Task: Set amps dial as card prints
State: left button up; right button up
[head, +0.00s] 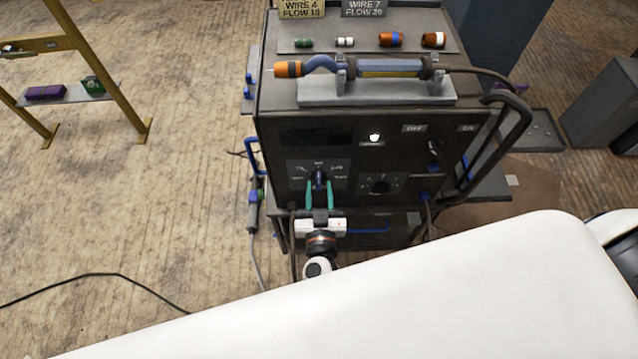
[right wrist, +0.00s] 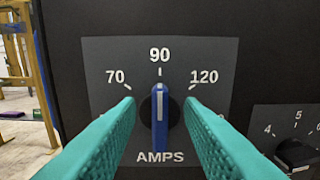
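The amps dial (right wrist: 160,120) is a blue bar knob with a white line, upright and pointing at 90. The 70 mark is to its left and 120 to its right; lower marks are hidden by my fingers. In the head view the dial (head: 319,179) is on the machine's dark front panel. My right gripper (head: 320,192) is open, with teal fingers on both sides of the knob and visible gaps in the wrist view (right wrist: 160,108). Printed cards (head: 301,9) and (head: 364,8) read "WIRE 4 FLOW 10" and "WIRE 7 FLOW 20"; their tops are cut off. My left gripper is out of view.
A second dial (head: 381,186) is right of the amps dial, with a switch (head: 433,148) above right. A torch (head: 390,68) lies in a cradle on the machine (head: 275,100). A yellow rack (head: 130,100) stands left; a cable (head: 100,275) crosses the open floor.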

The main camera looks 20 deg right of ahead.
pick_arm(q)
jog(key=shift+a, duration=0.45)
pick_arm(e)
jog(key=shift+x, duration=0.9)
jog(key=shift+c, duration=0.3)
grip_shut()
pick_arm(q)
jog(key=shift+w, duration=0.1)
pick_arm(e)
jog(key=shift+m, duration=0.3)
pick_arm(q)
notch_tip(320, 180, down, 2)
jog(key=shift+b, duration=1.05)
pick_arm(e)
jog(key=m, duration=0.6)
jog(key=d+m, duration=0.1)
jog(key=m, duration=0.2)
jog(key=shift+s+f, duration=0.2)
jog(key=shift+f, duration=0.2)
